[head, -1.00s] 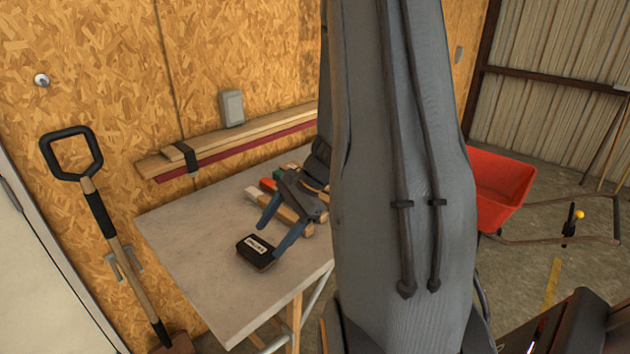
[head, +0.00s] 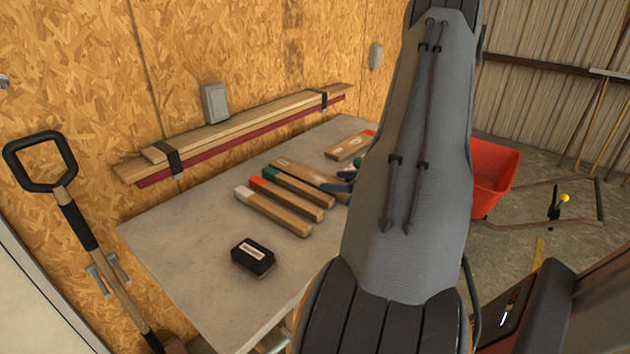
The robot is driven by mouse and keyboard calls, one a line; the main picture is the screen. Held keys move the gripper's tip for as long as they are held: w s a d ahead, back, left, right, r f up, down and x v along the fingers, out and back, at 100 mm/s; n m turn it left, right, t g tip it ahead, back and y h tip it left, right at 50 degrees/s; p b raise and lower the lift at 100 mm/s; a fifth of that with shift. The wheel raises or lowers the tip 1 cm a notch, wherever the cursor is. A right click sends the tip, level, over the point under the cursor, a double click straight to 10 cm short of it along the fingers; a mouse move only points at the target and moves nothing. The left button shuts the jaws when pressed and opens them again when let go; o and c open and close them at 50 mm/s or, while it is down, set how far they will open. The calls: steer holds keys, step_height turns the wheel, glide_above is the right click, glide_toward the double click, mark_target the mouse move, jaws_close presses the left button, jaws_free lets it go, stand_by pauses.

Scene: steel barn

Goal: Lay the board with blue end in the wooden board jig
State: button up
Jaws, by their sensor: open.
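Several short wooden boards with painted ends lie on the grey table (head: 190,245). One has a white end (head: 274,214), one a red end (head: 292,201) and one a green end (head: 303,188). No held board shows. I cannot pick out the wooden board jig for certain.
A black labelled box (head: 253,258) sits near the table's front. A wooden piece with a red end (head: 350,146) lies at the back right. Strapped planks (head: 240,128) run along the wall. A shovel (head: 75,215) stands left; a red wheelbarrow (head: 492,178) stands right. The table's left is clear.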

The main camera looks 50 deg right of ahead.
mark_target(319, 179)
steer(key=shift+r+p+x, duration=0.2)
steer(key=shift+p+x, duration=1.3)
steer(key=shift+x, duration=1.65)
steer(key=shift+w, duration=0.1)
steer(key=shift+c, duration=0.2)
steer(key=c, duration=1)
steer(key=shift+r, duration=0.1)
steer(key=shift+r+b, duration=1.7)
steer(key=shift+r, duration=3.25)
steer(key=shift+r, duration=0.1)
